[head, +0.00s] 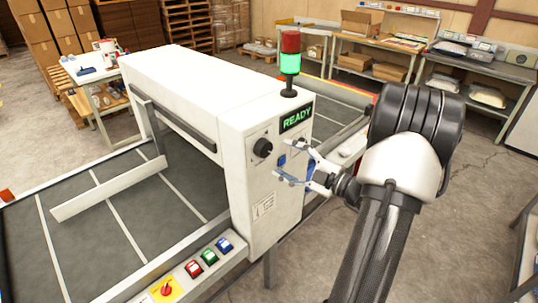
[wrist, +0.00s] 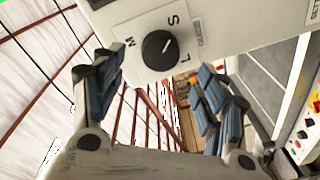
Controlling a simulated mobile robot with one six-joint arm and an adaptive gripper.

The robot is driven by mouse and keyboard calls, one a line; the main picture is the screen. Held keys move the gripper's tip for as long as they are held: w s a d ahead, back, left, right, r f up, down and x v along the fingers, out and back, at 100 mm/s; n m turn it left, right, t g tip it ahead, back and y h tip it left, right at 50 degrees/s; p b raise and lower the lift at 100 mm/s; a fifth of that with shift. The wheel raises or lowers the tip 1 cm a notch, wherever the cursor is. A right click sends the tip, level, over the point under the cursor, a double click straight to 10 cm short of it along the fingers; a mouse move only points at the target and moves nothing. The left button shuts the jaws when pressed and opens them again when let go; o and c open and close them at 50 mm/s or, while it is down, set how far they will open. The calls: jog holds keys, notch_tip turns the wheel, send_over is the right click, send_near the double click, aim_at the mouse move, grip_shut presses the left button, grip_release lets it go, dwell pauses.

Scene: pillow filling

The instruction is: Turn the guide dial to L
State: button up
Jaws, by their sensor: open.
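The guide dial (head: 262,148) is a round black knob on the white end panel of the machine (head: 238,125). In the wrist view the dial (wrist: 160,50) sits on a light plate with the letters M, S and L around it. Its pale pointer mark appears to face S. My gripper (head: 296,164) is open and empty, to the right of the dial and apart from it in the head view. In the wrist view my gripper's (wrist: 157,72) blue-padded fingers stand either side below the dial, not touching it.
A green READY display (head: 297,119) and a lit stack light (head: 290,62) are above the dial. Red, green and blue buttons (head: 209,257) and a red rotary switch (head: 166,289) line the front rail. A guide bar (head: 110,190) lies over the grey belt (head: 85,225).

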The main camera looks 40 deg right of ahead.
aim_at(267, 150)
jog(key=w, duration=0.2)
jog(key=w+b, duration=0.1)
jog(key=w, duration=0.1)
jog(key=w+a, duration=0.1)
jog(key=w, duration=0.2)
jog(key=shift+c, duration=0.4)
jog(key=c, duration=1)
